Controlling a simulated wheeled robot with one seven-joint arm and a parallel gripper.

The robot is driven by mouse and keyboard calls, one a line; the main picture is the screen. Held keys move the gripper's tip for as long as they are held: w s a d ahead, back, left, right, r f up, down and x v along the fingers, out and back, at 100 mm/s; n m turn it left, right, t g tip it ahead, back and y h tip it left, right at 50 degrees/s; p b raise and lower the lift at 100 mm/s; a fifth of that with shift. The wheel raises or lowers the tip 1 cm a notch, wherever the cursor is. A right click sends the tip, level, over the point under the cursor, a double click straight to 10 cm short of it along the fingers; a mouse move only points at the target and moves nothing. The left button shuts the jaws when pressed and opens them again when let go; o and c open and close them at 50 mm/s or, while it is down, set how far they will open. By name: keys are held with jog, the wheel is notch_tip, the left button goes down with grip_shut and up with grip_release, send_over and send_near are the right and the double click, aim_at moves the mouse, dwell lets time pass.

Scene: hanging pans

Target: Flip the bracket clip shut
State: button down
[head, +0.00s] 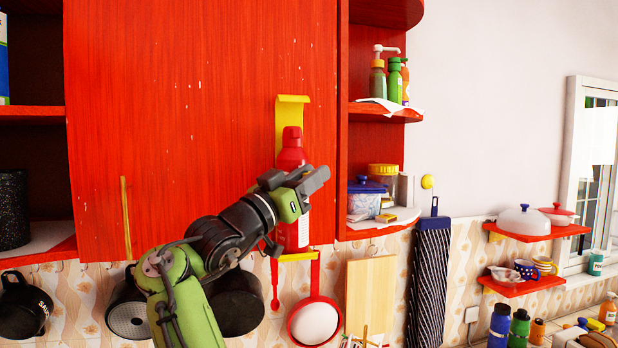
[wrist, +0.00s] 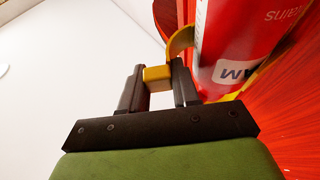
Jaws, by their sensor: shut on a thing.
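A yellow bracket (head: 292,108) is fixed to the red cabinet door and holds a red cylinder (head: 290,153) like a fire extinguisher, upright. My gripper (head: 322,176) is in front of the cylinder and hides its middle. In the wrist view the bracket's yellow clip (wrist: 180,42) curves out beside the red cylinder (wrist: 232,40). The block-like end of the clip sits between the fingertips of my gripper (wrist: 157,77), which is shut on it. The clip is hidden in the head view.
Below hang a red-rimmed ladle or pan (head: 315,322), dark pans (head: 235,302), a cutting board (head: 370,295) and a striped apron (head: 430,280). To the right are open red shelves (head: 385,110) with bottles and jars.

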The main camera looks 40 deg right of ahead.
jog(key=shift+f, duration=0.15)
jog(key=c, duration=0.9)
grip_release()
jog(key=shift+d, duration=0.2)
jog(key=shift+a, duration=0.15)
jog(key=shift+a, duration=0.25)
jog(key=b+v, duration=0.4)
jog(key=v, duration=1.1)
jog(key=shift+s+a, duration=0.1)
